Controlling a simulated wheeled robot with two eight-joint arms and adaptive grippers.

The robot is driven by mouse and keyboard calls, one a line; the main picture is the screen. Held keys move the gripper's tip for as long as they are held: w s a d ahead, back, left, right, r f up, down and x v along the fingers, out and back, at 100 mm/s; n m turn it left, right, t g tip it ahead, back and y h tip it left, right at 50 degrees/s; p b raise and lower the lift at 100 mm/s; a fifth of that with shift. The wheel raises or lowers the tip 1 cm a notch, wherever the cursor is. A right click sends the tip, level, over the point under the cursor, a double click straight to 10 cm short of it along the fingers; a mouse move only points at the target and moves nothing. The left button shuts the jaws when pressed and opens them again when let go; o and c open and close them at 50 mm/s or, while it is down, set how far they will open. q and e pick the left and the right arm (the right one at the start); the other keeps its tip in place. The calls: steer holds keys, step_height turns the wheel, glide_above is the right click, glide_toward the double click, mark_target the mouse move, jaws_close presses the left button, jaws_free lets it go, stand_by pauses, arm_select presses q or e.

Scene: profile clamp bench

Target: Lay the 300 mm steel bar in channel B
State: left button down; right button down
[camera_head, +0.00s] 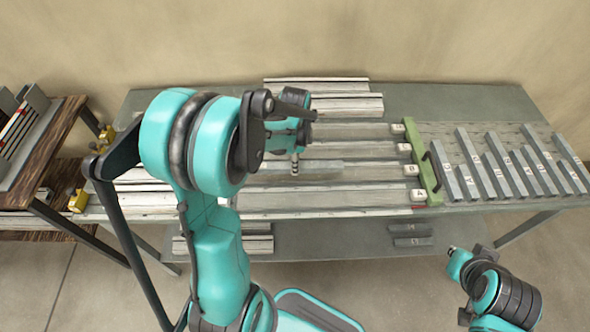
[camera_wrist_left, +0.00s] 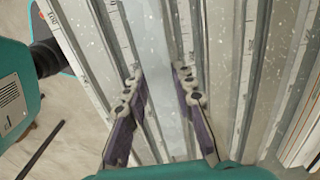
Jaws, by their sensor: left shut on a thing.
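A grey steel bar (camera_head: 325,164) lies lengthwise along the third channel from the back of the clamp bench (camera_head: 385,196). I cannot tell whether it is fully seated or just above the channel floor. The channel end label (camera_head: 411,169) is too small to read. My left gripper (camera_head: 295,165) points down over this channel, shut on the bar. In the left wrist view its two purple-padded fingers (camera_wrist_left: 160,85) stand on either side of the pale bar (camera_wrist_left: 155,40). My left arm hides the bar's left part in the head view. My right gripper (camera_head: 458,254) is low at the right, away from the bench.
A green end stop (camera_head: 422,160) crosses the channels' right ends. Several labelled bars (camera_head: 495,163) lie on the right of the bench. Yellow blocks (camera_head: 78,200) stand at the left. A wooden rack table (camera_head: 50,150) is at far left. More profiles lie on the lower shelf (camera_head: 340,240).

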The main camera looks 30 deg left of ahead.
arm_select(q)
steer(key=shift+f+b, duration=0.45)
steer(key=shift+f, duration=1.05)
steer(key=shift+f+b, duration=0.35)
steer(key=shift+f, duration=0.05)
steer(key=c, duration=1.3)
jaws_free()
steer(key=shift+r, duration=0.1)
steer(key=shift+o, duration=0.2)
steer(key=shift+r, duration=0.1)
